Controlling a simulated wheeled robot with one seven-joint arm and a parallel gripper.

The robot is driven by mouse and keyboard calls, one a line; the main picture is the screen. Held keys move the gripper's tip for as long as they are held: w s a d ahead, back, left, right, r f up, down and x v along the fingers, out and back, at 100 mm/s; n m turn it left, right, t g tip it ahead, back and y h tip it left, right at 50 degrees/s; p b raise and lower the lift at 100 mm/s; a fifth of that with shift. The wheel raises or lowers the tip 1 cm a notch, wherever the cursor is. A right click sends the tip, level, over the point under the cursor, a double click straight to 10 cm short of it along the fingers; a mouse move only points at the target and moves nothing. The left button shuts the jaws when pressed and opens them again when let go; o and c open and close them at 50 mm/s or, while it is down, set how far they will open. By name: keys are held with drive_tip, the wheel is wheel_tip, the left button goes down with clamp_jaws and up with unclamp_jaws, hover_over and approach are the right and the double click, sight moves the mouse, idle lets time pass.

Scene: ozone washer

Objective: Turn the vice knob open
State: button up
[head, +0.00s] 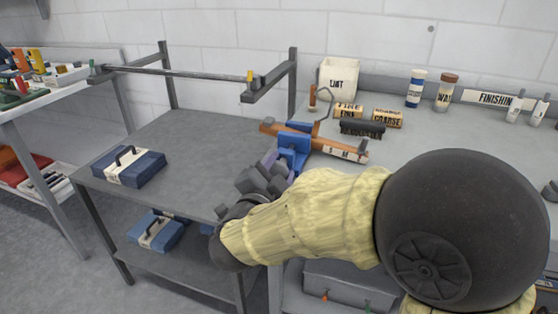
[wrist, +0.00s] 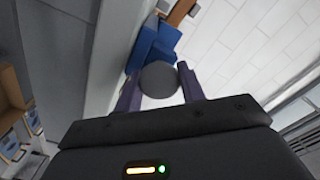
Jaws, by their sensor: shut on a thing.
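The blue vice (head: 293,150) is mounted at the left end of the workbench and holds an orange-brown bar (head: 325,145). It also shows in the wrist view (wrist: 152,45). The round grey vice knob (wrist: 158,78) sits between the two purple fingers of my gripper (wrist: 160,84), which is shut on it. In the head view my gripper (head: 272,165) is at the near side of the vice, and the knob is hidden there by the gripper and arm.
A grey metal table (head: 190,135) to the left holds a blue case (head: 128,166). Behind the vice are labelled blocks (head: 388,118), a white container (head: 338,80) and bottles (head: 415,88). A white block wall stands behind. My arm covers much of the workbench front.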

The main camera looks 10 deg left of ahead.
drive_tip(key=n+p, duration=0.5)
drive_tip(key=n, duration=0.1)
drive_tip(key=shift+r+n, duration=0.15)
drive_tip(key=shift+n, duration=0.15)
drive_tip(key=n+p, duration=0.6)
drive_tip(key=shift+a+p, duration=0.1)
drive_tip(key=shift+p, duration=0.3)
drive_tip(key=n+p, duration=0.6)
drive_tip(key=p, duration=0.1)
drive_tip(key=shift+n, duration=0.4)
drive_tip(key=n+p, duration=0.5)
drive_tip(key=p, duration=0.1)
drive_tip(key=shift+a, duration=0.1)
drive_tip(key=n+p, duration=0.5)
drive_tip(key=shift+n+p, duration=0.3)
drive_tip(key=shift+n, duration=0.1)
drive_tip(key=n+p, duration=0.4)
drive_tip(key=n, duration=0.2)
drive_tip(key=shift+f, duration=0.2)
drive_tip(key=n+p, duration=0.1)
drive_tip(key=n, duration=0.4)
drive_tip(key=shift+f+n+p, duration=0.1)
drive_tip(key=shift+n+p, duration=0.2)
drive_tip(key=n, duration=0.6)
drive_tip(key=shift+f+p, duration=0.1)
drive_tip(key=shift+p, duration=0.3)
drive_tip(key=shift+n, duration=0.3)
